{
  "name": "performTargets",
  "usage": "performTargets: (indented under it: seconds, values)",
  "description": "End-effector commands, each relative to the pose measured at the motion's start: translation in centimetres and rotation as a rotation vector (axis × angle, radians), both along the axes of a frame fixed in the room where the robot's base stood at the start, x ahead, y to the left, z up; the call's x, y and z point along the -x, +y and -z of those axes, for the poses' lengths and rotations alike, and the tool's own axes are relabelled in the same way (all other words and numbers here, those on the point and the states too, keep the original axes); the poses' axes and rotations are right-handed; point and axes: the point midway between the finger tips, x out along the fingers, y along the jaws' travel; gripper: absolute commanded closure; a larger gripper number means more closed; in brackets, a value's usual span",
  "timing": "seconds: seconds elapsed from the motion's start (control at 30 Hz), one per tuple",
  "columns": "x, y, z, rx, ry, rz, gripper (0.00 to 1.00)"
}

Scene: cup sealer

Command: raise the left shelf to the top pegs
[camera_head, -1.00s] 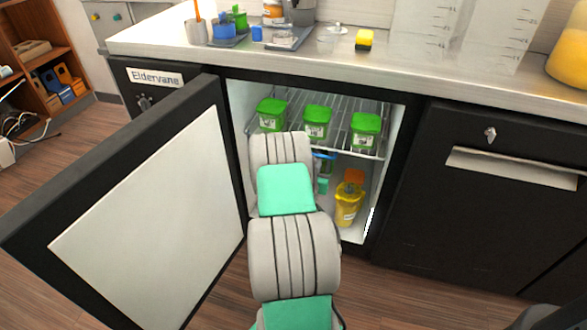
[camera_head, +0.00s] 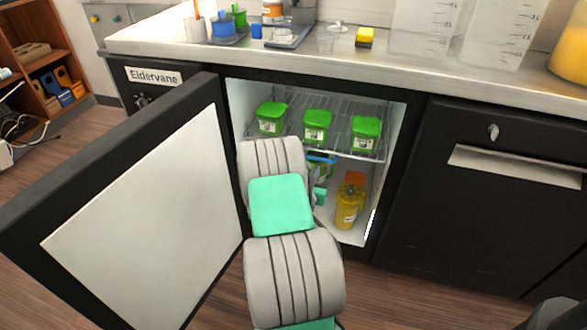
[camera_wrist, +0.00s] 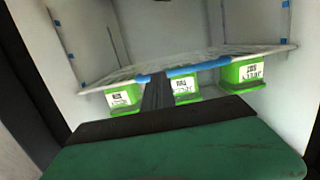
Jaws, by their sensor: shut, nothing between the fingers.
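A wire shelf (camera_head: 345,103) spans the open cabinet under the counter and carries three green-lidded tubs (camera_head: 317,125). A blue strip (camera_head: 322,158) marks part of its front edge. The wrist view is upside down; it shows the shelf (camera_wrist: 215,57), its blue strip (camera_wrist: 185,71) and the tubs (camera_wrist: 243,73). My gripper (camera_wrist: 156,90) is shut and empty, with its dark fingers at the blue strip; I cannot tell whether they touch it. In the head view my arm hides most of the gripper. Small blue pegs (camera_wrist: 84,27) show on the cabinet walls.
The cabinet door (camera_head: 140,205) stands open on the left. A closed black front (camera_head: 500,205) lies to the right. The counter (camera_head: 330,48) above holds cups and a sponge.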

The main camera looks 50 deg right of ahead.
Motion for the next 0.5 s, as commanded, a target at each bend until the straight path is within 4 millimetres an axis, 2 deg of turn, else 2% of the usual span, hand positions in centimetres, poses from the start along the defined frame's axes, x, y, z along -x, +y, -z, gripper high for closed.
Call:
performTargets:
  seconds: [0.13,0.5]
  values:
    - [0.2,0.5,0.6,-0.001,-0.001,-0.001,1.00]
    - [1.7,4.3,2.1,0.001,-0.001,-0.003,1.00]
